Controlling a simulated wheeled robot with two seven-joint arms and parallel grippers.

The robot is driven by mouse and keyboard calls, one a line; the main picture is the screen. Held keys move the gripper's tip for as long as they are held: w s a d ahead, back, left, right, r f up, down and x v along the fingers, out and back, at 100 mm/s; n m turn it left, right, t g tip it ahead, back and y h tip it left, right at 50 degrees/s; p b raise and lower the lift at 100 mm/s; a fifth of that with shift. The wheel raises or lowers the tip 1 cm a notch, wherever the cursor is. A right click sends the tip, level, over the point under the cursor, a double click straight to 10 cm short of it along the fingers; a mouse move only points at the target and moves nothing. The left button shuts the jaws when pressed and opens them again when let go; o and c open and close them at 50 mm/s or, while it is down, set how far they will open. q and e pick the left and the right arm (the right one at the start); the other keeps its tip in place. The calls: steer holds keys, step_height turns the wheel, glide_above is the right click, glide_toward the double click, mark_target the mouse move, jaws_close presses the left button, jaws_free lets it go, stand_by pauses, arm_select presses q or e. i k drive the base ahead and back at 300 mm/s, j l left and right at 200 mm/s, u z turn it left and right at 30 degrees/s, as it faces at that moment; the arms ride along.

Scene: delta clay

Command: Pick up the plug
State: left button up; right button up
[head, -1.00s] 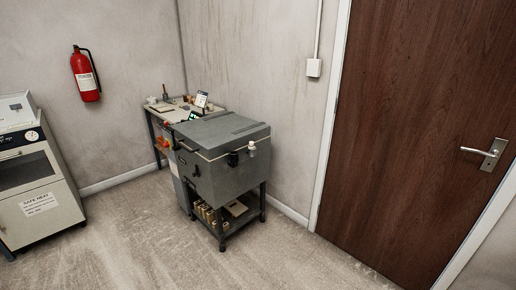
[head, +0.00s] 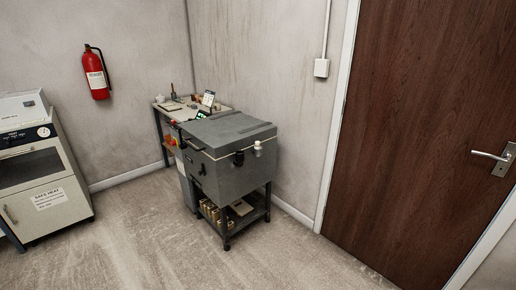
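I cannot make out the plug for certain. A grey kiln-like box (head: 222,178) with a flat lid stands on a dark stand in the middle of the view. On its right side are a small black fitting (head: 239,159) and a small white piece (head: 258,149) near the lid's edge. Either is too small to identify as the plug. Neither of my grippers is in view.
A worktable (head: 176,107) with small objects stands behind the box. A pale cabinet (head: 42,180) is at the left, a red extinguisher (head: 95,73) on the wall, a brown door (head: 425,140) at the right. The floor (head: 150,245) in front is clear.

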mark_target(257, 146)
steer(key=i+l+z, duration=0.2)
steer(key=i, duration=0.95)
steer(key=i+l+z, duration=0.25)
steer(key=i, duration=0.95)
